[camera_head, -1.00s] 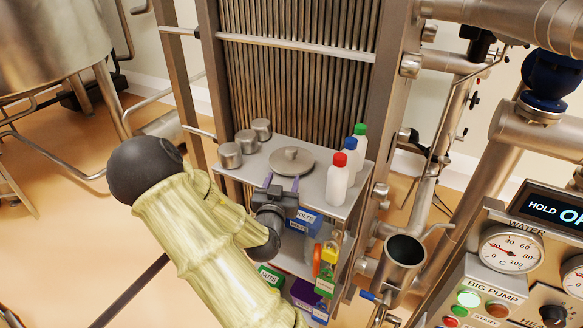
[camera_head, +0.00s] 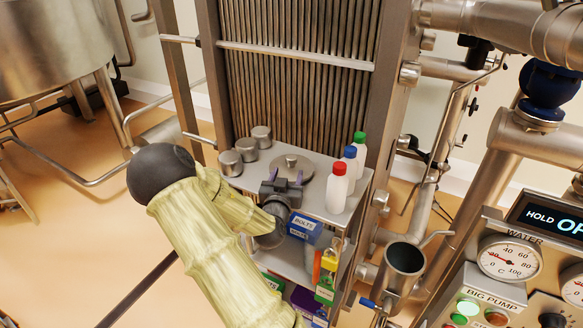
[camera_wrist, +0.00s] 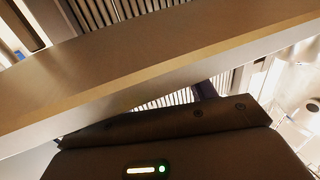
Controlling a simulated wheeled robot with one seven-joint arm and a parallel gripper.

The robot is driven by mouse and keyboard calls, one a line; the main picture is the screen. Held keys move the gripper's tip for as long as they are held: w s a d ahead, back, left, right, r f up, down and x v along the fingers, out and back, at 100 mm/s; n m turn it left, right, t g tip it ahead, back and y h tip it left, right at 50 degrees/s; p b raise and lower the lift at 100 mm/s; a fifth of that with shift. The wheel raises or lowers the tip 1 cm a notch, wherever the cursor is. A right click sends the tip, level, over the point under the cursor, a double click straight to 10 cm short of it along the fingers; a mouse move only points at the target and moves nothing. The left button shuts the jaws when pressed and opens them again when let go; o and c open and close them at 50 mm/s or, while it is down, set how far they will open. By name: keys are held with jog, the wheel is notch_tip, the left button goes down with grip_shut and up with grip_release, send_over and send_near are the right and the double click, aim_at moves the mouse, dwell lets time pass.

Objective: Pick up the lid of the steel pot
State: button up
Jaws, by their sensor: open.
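A round, flat steel lid (camera_head: 306,166) with a small knob on top lies on the steel shelf (camera_head: 232,178). I cannot tell how much of a pot is under it. My gripper (camera_head: 284,177) is open and empty at the shelf's front edge, just in front of the lid. Its two purple-grey fingers point toward the lid and overlap its near side in the head view. In the wrist view the shelf's edge (camera_wrist: 150,75) crosses close in front of the camera, and the lid is hidden. A dark finger (camera_wrist: 206,90) partly shows there.
Several small steel cups (camera_head: 246,149) stand left of the lid. Red-, blue- and green-capped bottles (camera_head: 338,190) stand to its right. Labelled bins (camera_head: 304,227) and a yellow padlock (camera_head: 329,262) are below the shelf front. A ribbed panel (camera_head: 295,95) rises behind.

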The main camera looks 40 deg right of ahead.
aim_at(291, 164)
jog(key=x, duration=0.1)
jog(key=p+x, duration=0.1)
jog(key=x, duration=0.1)
jog(key=p+x, duration=0.1)
jog(key=shift+w+d+r, duration=0.1)
jog(key=shift+d+r, duration=0.05)
jog(key=shift+r, duration=0.15)
jog(key=shift+w+d+f, duration=0.15)
grip_shut()
dwell(0.4)
